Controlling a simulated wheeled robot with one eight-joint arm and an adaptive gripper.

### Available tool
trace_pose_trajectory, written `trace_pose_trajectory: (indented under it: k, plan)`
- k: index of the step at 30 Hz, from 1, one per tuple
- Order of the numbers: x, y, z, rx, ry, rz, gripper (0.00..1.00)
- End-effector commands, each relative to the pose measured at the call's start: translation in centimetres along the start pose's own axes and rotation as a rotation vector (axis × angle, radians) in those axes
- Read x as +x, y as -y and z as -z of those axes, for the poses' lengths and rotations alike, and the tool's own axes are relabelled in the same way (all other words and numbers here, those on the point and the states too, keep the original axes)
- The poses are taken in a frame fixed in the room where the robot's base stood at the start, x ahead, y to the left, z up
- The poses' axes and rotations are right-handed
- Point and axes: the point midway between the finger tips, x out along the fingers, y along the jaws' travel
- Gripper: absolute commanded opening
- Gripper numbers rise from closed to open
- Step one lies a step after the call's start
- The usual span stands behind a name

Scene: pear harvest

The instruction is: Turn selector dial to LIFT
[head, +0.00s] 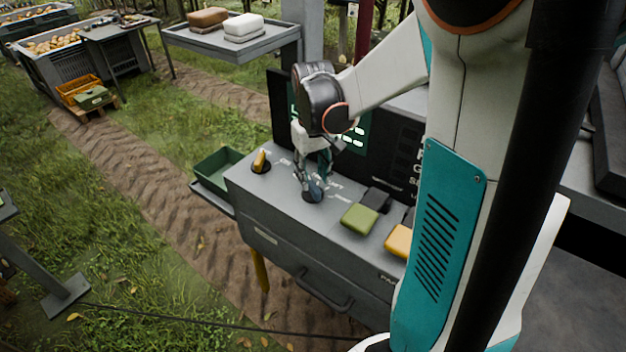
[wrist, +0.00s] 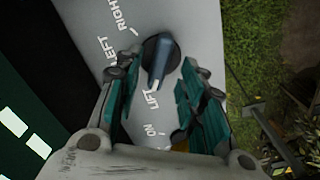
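The selector dial (wrist: 161,62) is a dark round base with a blue-grey bar handle on a grey panel. Its narrow end lies toward the white LIFT label (wrist: 153,103). The LEFT label (wrist: 112,54) and RIGHT label (wrist: 126,14) are to the left and upper left of the dial. My gripper (wrist: 161,66) is open, with one teal finger on each side of the handle and visible gaps. In the head view my gripper (head: 314,178) points down over the dial (head: 314,194), partly hiding it.
A yellow-handled switch (head: 260,160) is left of the dial on the console (head: 270,201). A green button (head: 359,218) and a yellow button (head: 398,241) are to the right. A dark upright display panel (head: 375,150) stands behind. A green tray (head: 215,170) hangs at the left.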

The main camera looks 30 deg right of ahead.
Motion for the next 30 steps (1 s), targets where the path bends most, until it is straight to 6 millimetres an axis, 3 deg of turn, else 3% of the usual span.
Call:
trace_pose_trajectory:
  k: [6, 13, 18, 30]
  plan:
    - [-4.5, 0.0, 0.0, 0.000, 0.000, 0.000, 0.37]
    - [-8.0, 0.0, 0.0, 0.000, 0.000, 0.000, 0.37]
    - [-9.1, 0.0, 0.0, 0.000, 0.000, 0.000, 0.37]
    - [-9.2, 0.0, 0.0, 0.000, 0.000, 0.000, 0.37]
